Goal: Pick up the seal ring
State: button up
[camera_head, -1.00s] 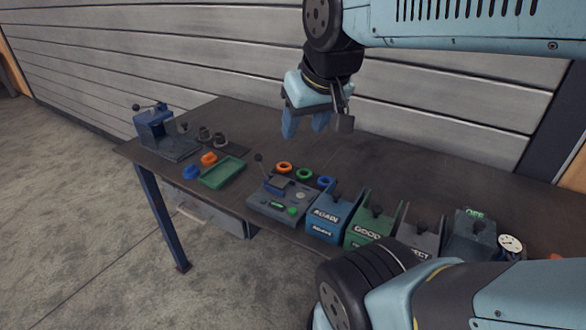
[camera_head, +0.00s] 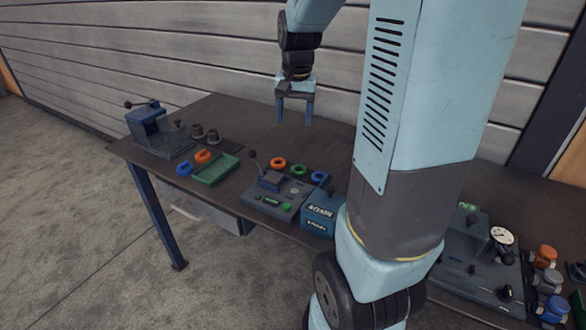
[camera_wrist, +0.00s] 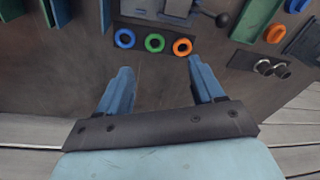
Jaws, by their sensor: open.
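Three seal rings lie in a row on the dark table, beside a grey fixture. In the head view they are an orange ring (camera_head: 278,163), a green ring (camera_head: 299,170) and a blue ring (camera_head: 318,177). The wrist view shows the same blue ring (camera_wrist: 125,38), green ring (camera_wrist: 155,43) and orange ring (camera_wrist: 182,47) beyond my fingertips. My gripper (camera_head: 295,122) is open and empty above the table, on the wall side of the rings. Its two blue fingers (camera_wrist: 160,68) point toward the rings, with the green ring lined up between them.
A grey fixture with a lever (camera_head: 280,190) stands right by the rings. A green tray (camera_head: 217,169), orange and blue parts, and a blue vise-like device (camera_head: 157,130) are to the left. A blue bin (camera_head: 320,215) is at right. The table's wall side is clear.

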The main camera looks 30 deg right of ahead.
jog(key=w+d+f+m+g, duration=0.1)
jog(key=w+d+f+m, duration=0.1)
jog(key=w+d+f, duration=0.4)
send_over(298, 168)
jog(key=f, duration=0.8)
jog(key=shift+s+d+f, duration=0.15)
jog(key=shift+s+f, duration=0.05)
jog(key=shift+f, duration=0.15)
jog(key=shift+w+f, duration=0.15)
jog(key=shift+f, duration=2.95)
jog(key=shift+c, duration=0.5)
jog(key=c, duration=0.7)
jog(key=shift+r, duration=0.1)
